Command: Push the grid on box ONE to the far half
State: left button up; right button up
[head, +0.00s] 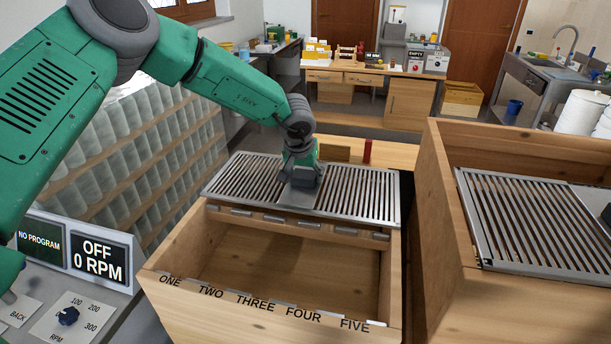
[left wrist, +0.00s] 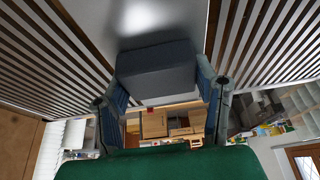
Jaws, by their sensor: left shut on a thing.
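A slatted metal grid (head: 355,194) lies across the far half of an open wooden box (head: 170,252). The near half of the box is uncovered. The words ONE to FIVE run along its near edge. My left gripper (head: 301,180) is over the plain middle strip of the grid, shut on its dark grey block-shaped handle. In the left wrist view the handle (left wrist: 157,72) sits between the two fingers, with grid slats (left wrist: 265,45) on both sides. My right gripper is not in view.
A second wooden box (head: 448,215) with another grid (head: 530,225) stands close on the right. A control panel (head: 98,262) reading OFF 0 RPM is at left. Stacked clear jars (head: 120,150) stand behind it. A wooden bench (head: 385,72) is at the back.

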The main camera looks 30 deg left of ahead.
pick_arm(q)
jog(key=shift+a+f, duration=0.1)
jog(key=shift+f, duration=0.05)
jog(key=o, duration=1.6)
jog(key=shift+o, duration=0.2)
jog(key=shift+f, duration=0.1)
jog(key=shift+a, duration=0.1)
jog(key=v, duration=1.2)
jog(key=shift+w, duration=0.2)
